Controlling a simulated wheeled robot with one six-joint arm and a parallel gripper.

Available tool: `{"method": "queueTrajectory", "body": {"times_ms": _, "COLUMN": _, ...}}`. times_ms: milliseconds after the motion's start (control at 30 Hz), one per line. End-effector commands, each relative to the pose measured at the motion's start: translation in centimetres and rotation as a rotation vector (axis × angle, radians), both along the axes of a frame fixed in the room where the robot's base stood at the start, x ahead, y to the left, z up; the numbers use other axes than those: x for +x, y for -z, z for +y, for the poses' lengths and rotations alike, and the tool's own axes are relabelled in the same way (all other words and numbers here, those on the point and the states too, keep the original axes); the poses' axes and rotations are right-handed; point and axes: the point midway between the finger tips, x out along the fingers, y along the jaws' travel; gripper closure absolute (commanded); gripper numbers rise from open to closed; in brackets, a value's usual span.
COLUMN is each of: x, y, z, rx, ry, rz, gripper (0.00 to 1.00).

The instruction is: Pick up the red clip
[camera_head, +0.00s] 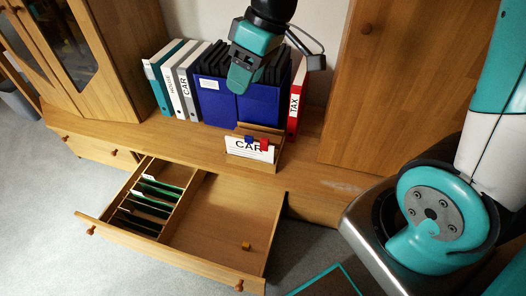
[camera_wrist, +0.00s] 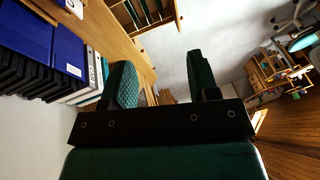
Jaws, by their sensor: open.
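The red clip (camera_head: 264,144) sits on the top edge of a white card marked CAR (camera_head: 240,150), just right of a blue clip (camera_head: 249,139). The card stands in a small wooden holder (camera_head: 262,164) on the cabinet top. My gripper (camera_head: 240,80) is above and behind the holder in the head view, in front of the blue binders. It is apart from the clip. In the wrist view my gripper's two fingers (camera_wrist: 162,80) are spread with nothing between them. The red clip cannot be made out in the wrist view.
Blue binders (camera_head: 235,102) and a red TAX binder (camera_head: 297,100) stand behind the holder. A tall wooden cabinet door (camera_head: 400,90) rises at the right.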

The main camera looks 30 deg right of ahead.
Motion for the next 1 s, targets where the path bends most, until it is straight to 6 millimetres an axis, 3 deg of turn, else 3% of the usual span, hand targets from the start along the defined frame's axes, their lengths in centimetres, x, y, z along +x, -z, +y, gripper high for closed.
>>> {"method": "queueTrajectory", "body": {"times_ms": 33, "x": 3.4, "y": 5.9, "z": -2.1, "rx": -0.006, "ry": 0.007, "rz": -0.015, "gripper": 0.45}}
{"method": "queueTrajectory", "body": {"times_ms": 100, "x": 7.6, "y": 10.8, "z": -5.2, "rx": -0.018, "ry": -0.005, "rz": -0.054, "gripper": 0.45}}
{"method": "queueTrajectory", "body": {"times_ms": 200, "x": 12.1, "y": 17.9, "z": -10.0, "rx": -0.041, "ry": -0.021, "rz": -0.104, "gripper": 0.45}}
{"method": "queueTrajectory", "body": {"times_ms": 300, "x": 14.9, "y": 24.0, "z": -14.5, "rx": -0.065, "ry": -0.036, "rz": -0.145, "gripper": 0.45}}
{"method": "queueTrajectory", "body": {"times_ms": 400, "x": 16.4, "y": 28.5, "z": -17.9, "rx": -0.087, "ry": -0.048, "rz": -0.173, "gripper": 0.45}}
{"method": "queueTrajectory", "body": {"times_ms": 500, "x": 17.1, "y": 31.1, "z": -19.9, "rx": -0.102, "ry": -0.058, "rz": -0.192, "gripper": 0.45}}
{"method": "queueTrajectory", "body": {"times_ms": 600, "x": 17.5, "y": 32.5, "z": -20.7, "rx": -0.108, "ry": -0.062, "rz": -0.198, "gripper": 0.45}}
{"method": "queueTrajectory", "body": {"times_ms": 1000, "x": 19.7, "y": 40.4, "z": -18.4, "rx": -0.109, "ry": -0.065, "rz": -0.197, "gripper": 0.45}}
